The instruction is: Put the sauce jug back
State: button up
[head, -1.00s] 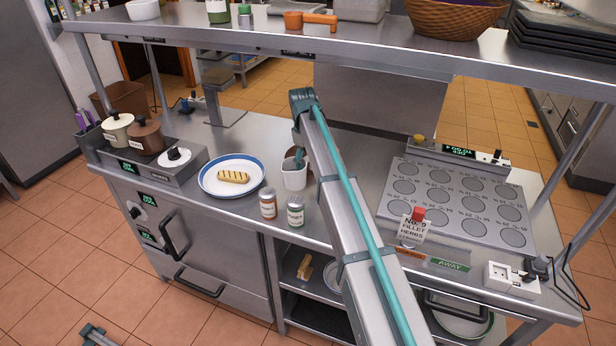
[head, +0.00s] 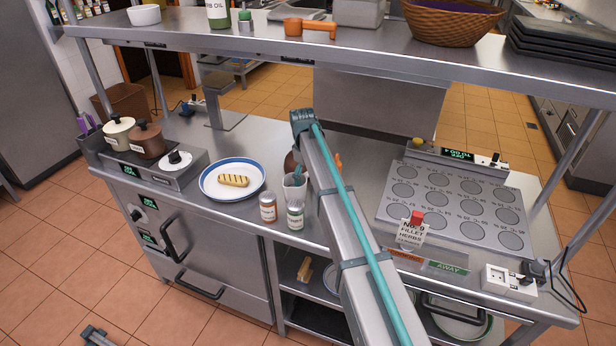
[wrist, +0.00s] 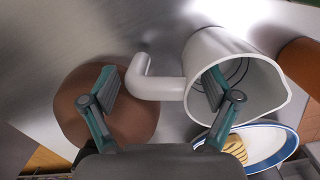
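The sauce jug, a white jug with a bent side handle, stands on the steel counter right of the plate in the head view (head: 294,190). In the wrist view the jug (wrist: 205,60) shows with its mouth toward the camera and its handle pointing left. My gripper (wrist: 158,82) is open, with its fingers spread. The handle (wrist: 155,87) lies between the fingers in the picture; the right finger overlaps the jug's mouth. I cannot tell whether either finger touches it. In the head view my arm hides most of the gripper.
A round brown object (wrist: 105,105) lies under the left finger. A white plate with a blue rim (head: 212,190) holds a grilled fillet. Two shakers, orange-labelled (head: 268,208) and green-labelled (head: 295,215), stand in front of the jug.

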dwell(0.3)
notch_tip(320, 180, up, 12)
jog(key=b, duration=0.3)
jog(key=shift+a+r, duration=0.15)
jog(key=shift+a, duration=0.3)
jog(key=shift+w, duration=0.1)
